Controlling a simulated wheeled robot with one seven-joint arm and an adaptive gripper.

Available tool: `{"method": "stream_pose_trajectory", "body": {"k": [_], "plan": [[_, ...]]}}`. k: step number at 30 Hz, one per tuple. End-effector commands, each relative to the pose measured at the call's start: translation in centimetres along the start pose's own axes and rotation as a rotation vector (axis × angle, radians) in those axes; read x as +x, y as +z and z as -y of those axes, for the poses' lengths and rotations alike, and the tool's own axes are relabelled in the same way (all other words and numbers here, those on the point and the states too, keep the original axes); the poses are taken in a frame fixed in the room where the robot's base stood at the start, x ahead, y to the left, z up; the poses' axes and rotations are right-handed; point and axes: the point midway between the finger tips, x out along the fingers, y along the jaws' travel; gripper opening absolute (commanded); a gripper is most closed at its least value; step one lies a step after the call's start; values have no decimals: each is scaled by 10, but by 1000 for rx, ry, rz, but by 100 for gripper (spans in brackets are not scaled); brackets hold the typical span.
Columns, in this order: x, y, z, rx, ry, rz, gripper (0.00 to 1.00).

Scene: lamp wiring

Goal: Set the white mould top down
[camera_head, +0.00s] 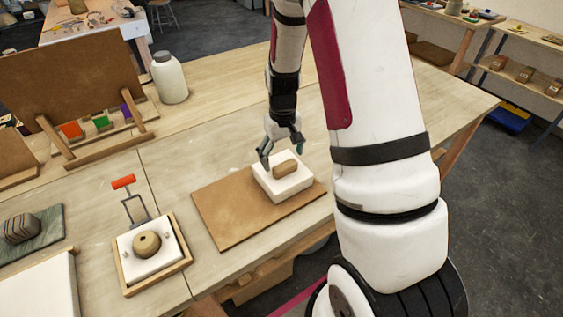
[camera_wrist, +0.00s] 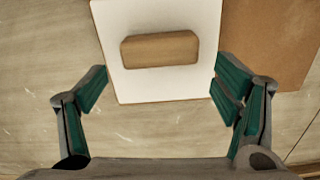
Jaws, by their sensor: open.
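The white mould top (camera_head: 282,187) is a white block with a brown wooden handle (camera_head: 285,168) on its upper face. It rests on the brown board (camera_head: 225,213), towards the board's right back part. In the wrist view the white mould top (camera_wrist: 160,85) and its handle (camera_wrist: 160,49) lie ahead of the fingers. My gripper (camera_head: 281,157) is open and empty, just above and behind the mould top. In the wrist view its green-padded fingers (camera_wrist: 154,85) are spread wide, with nothing between them but the near part of the block's face. The block's underside is hidden.
A wooden tray (camera_head: 186,259) at the left holds a white mould half with a round clay piece (camera_head: 147,244). A white jar (camera_head: 169,78) and an upright brown panel (camera_head: 75,65) are farther back. Bare table lies between.

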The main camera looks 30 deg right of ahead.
Motion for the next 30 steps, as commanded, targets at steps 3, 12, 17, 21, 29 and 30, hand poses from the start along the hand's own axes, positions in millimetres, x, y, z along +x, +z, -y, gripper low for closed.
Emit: {"method": "stream_pose_trajectory", "body": {"k": [3,12,17,21,29,30], "plan": [[-25,-3,0,0,1,-7,82],[-74,-2,0,0,0,-4,82],[-87,-1,1,-1,0,-4,82],[-110,5,12,-7,-2,-35,82],[-193,48,57,-39,-14,-172,82],[-204,58,63,-43,-15,-193,82]]}}
